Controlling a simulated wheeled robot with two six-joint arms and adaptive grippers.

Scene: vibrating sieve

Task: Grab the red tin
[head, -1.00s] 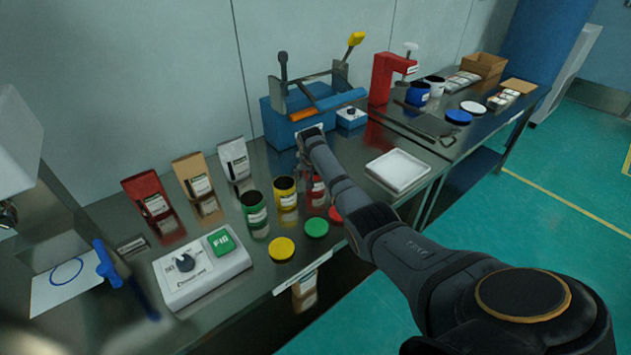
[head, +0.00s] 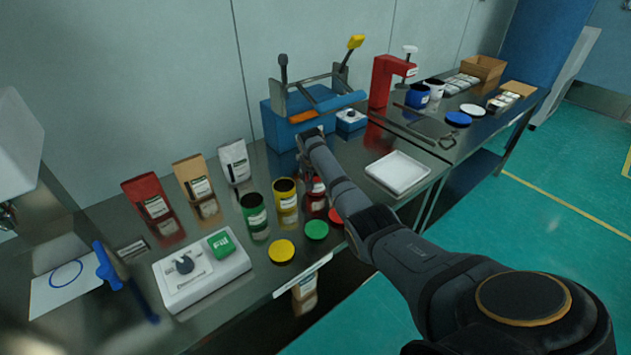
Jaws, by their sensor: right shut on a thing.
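The red tin (head: 318,187) stands upright on the steel bench, to the right of the yellow tin (head: 286,195) and the green tin (head: 255,210). My right arm crosses in front of it and covers much of it. My right gripper (head: 311,166) is at the tin's top, mostly hidden behind my own arm, and is shut on it. Whether the tin is clear of the bench cannot be told. My left gripper is not in view.
Yellow (head: 281,250), green (head: 316,229) and red lids lie in front of the tins. A white control box (head: 203,270) and several pouches stand to the left. The blue sieve machine (head: 283,122) is behind, and a white tray (head: 397,171) is to the right.

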